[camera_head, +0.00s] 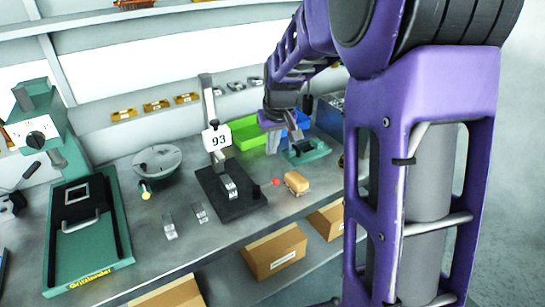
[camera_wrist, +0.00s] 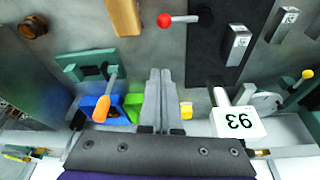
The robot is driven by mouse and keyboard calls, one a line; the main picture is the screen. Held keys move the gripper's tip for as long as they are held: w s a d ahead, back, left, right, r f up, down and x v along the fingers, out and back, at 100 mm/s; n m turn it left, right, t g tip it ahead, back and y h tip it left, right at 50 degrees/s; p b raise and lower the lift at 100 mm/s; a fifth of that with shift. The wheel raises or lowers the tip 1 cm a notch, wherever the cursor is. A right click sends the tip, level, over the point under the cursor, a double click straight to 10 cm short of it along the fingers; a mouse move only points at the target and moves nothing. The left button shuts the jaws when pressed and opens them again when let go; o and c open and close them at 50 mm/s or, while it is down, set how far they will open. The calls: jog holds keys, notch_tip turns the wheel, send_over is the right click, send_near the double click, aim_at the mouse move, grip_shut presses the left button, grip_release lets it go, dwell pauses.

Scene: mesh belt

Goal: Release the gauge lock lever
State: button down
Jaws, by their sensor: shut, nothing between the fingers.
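The gauge stands on a black base (camera_head: 226,190), with a post and a white plate reading 93 (camera_head: 216,138). The plate shows upside down in the wrist view (camera_wrist: 238,122). A lever with a red ball knob (camera_head: 276,182) sticks out from the base's right side. In the wrist view its red knob (camera_wrist: 164,20) and pale rod lie near the top, beside the dark base (camera_wrist: 205,45). My gripper (camera_wrist: 160,72) is shut and empty, its fingers pointing toward the knob with a gap between. In the head view it is partly hidden behind my arm.
A tan block (camera_head: 297,182) lies just right of the knob. Small metal blocks (camera_head: 169,224) lie on the bench left of the base. Cardboard boxes (camera_head: 275,250) are below the front edge.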

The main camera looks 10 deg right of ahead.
aim_at(267, 185)
jog(key=x, duration=0.9)
jog(key=shift+s, duration=0.15)
jog(key=s, duration=0.1)
jog(key=s+r, duration=0.1)
jog(key=s, duration=0.1)
jog(key=shift+s+d, duration=0.1)
jog(key=shift+d, duration=0.05)
jog(key=shift+s, duration=0.3)
